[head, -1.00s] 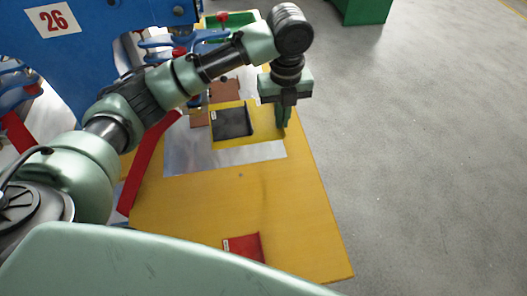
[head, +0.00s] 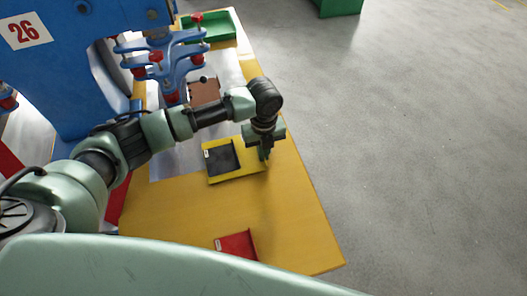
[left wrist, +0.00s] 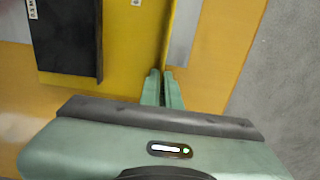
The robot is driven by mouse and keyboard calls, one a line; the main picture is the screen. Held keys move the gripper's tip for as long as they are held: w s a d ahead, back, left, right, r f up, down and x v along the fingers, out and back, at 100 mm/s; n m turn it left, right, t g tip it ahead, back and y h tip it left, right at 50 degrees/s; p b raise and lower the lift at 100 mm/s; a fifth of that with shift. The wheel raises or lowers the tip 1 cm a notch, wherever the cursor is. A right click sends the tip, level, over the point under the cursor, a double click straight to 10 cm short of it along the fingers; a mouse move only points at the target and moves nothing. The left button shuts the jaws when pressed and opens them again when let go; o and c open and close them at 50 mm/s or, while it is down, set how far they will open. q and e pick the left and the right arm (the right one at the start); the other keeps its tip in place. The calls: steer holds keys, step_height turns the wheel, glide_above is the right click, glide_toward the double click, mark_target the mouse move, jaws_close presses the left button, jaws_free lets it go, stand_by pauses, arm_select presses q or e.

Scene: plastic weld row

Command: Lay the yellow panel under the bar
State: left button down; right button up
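The yellow panel (head: 238,174) carries a dark pad (head: 223,157) and a small white label. It lies over or just above the yellow table top, in front of the blue machine; I cannot tell whether it is lifted. My left gripper (head: 264,153) is at its right edge. In the left wrist view the fingers (left wrist: 163,88) are close together, with the panel's raised yellow edge (left wrist: 166,40) between them. The dark pad (left wrist: 66,38) lies left of the fingers there. I cannot clearly make out the bar. My right gripper is not in view.
Blue clamps (head: 163,62) with red tips stand beyond, over a brown piece (head: 205,91). A metal sheet (head: 170,165) lies on the table (head: 290,235). A red panel (head: 236,244) lies near the front, a green tray (head: 215,28) at the back. Grey floor is clear at right.

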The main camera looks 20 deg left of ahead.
arm_select(q)
steer(key=shift+f, duration=0.2)
steer(key=c, duration=1.6)
jaws_free()
steer(key=shift+c, duration=0.2)
steer(key=shift+r, duration=0.15)
step_height(320, 180, up, 12)
